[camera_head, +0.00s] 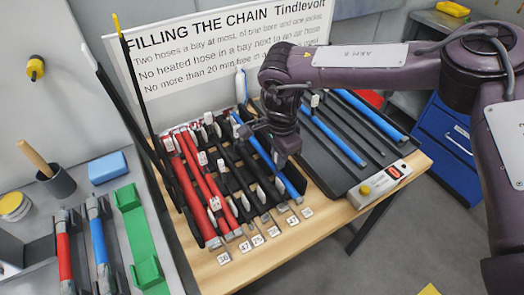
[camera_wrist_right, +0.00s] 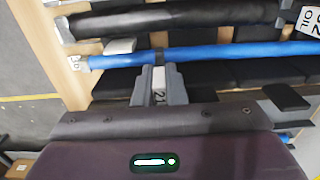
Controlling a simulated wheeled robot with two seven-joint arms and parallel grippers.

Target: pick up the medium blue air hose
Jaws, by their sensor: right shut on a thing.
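A blue hose (camera_head: 262,153) lies lengthwise in the rack on the wooden table, among red and black hoses. In the right wrist view the blue hose (camera_wrist_right: 225,52) runs across just beyond my fingers. My right gripper (camera_head: 262,133) is over the upper part of this hose in the head view. In the wrist view the right gripper's fingers (camera_wrist_right: 158,75) are close together at the hose, with a white numbered tag (camera_wrist_right: 158,80) between them. The fingertips' contact with the hose is partly hidden. I cannot read a size on it. My left gripper is not in view.
More blue hoses (camera_head: 333,135) lie on the dark tray (camera_head: 345,158) at right, beside a control box (camera_head: 384,180). Red hoses (camera_head: 190,188) fill the rack's left side. Tall black rods (camera_head: 140,105) stand at left. A grey side bench holds a green bracket (camera_head: 140,240) and other hoses.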

